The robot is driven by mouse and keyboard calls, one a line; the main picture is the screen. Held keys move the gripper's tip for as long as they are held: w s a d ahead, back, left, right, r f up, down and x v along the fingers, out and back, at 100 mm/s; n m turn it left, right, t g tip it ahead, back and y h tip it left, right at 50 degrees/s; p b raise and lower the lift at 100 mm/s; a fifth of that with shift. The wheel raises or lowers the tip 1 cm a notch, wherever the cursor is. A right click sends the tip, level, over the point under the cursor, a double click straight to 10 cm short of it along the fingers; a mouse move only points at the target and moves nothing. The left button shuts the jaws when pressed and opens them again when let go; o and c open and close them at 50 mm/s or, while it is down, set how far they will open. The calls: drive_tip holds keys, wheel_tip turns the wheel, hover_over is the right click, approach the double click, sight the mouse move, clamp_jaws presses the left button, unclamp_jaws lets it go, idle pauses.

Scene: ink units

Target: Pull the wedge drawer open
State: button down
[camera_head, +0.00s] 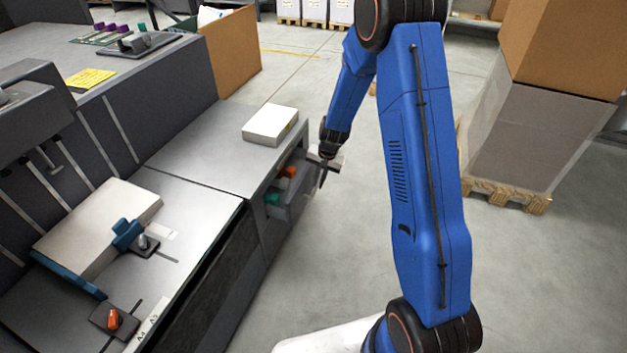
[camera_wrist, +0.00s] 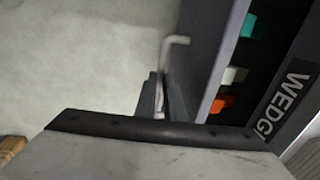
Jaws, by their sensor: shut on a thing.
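The wedge drawer (camera_head: 294,204) stands partly out of the grey cabinet in the head view. Teal, pale and orange wedges show inside it. In the wrist view the drawer's front panel (camera_wrist: 206,62) runs beside the open compartment, and part of a "WEDG" label (camera_wrist: 288,93) is readable on the cabinet edge. My gripper (camera_head: 324,170) is at the drawer's front. In the wrist view my gripper (camera_wrist: 151,97) is shut on the grey handle (camera_wrist: 175,41), whose bent end sticks out past the fingers. The rest of the handle is hidden.
A white block (camera_head: 270,124) lies on the cabinet top above the drawer. The press bed with a pale stack (camera_head: 98,228) is at left. A pallet with cartons (camera_head: 540,130) stands at right. The floor in front of the drawer is clear.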

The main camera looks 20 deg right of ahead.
drive_tip(key=s+d, duration=1)
drive_tip(key=d, duration=0.4)
drive_tip(key=shift+s+d, duration=0.35)
drive_tip(key=c, duration=1.8)
unclamp_jaws()
drive_tip(key=shift+c, duration=0.2)
wheel_tip(320, 180, up, 17)
drive_tip(key=s+d, duration=0.1)
drive_tip(key=d, duration=0.1)
drive_tip(key=shift+s+d, duration=0.3)
drive_tip(key=shift+s, duration=0.1)
